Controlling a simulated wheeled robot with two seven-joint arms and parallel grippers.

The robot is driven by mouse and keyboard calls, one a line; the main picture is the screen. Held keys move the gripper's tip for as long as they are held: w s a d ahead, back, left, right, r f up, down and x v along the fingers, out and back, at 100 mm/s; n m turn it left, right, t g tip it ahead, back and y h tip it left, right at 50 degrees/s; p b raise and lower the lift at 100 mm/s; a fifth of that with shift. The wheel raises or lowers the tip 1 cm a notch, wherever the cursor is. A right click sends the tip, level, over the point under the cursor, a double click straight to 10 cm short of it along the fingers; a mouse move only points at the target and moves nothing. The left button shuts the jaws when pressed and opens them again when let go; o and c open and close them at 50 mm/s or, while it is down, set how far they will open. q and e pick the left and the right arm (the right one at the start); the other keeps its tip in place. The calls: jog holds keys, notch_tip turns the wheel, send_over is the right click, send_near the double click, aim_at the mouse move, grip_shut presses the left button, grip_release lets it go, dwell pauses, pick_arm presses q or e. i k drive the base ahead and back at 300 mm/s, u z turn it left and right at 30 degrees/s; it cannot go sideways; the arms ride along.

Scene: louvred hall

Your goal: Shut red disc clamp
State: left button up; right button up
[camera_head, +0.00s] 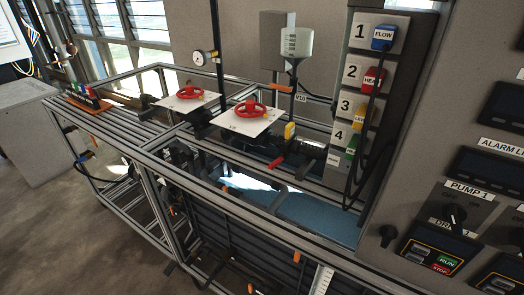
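Two red discs, which look like spoked handwheels, sit on tilted white plates over the metal frame. The nearer red disc (250,109) is on the right white plate (236,128). The farther red disc (190,92) is on the left white plate (172,103). I cannot tell which one is the clamp, or whether either stands open or shut. Neither of my grippers is in view.
The metal-rail frame (122,137) fills the middle. A round gauge (199,58) stands behind the discs. A numbered panel (357,75) with colored blocks and hanging cables rises at right, next to a control panel (462,205). Open floor (45,225) lies at left.

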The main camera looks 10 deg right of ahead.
aim_at(273, 165)
jog(key=u, duration=2.45)
jog(key=i, duration=1.95)
jog(key=z, duration=3.25)
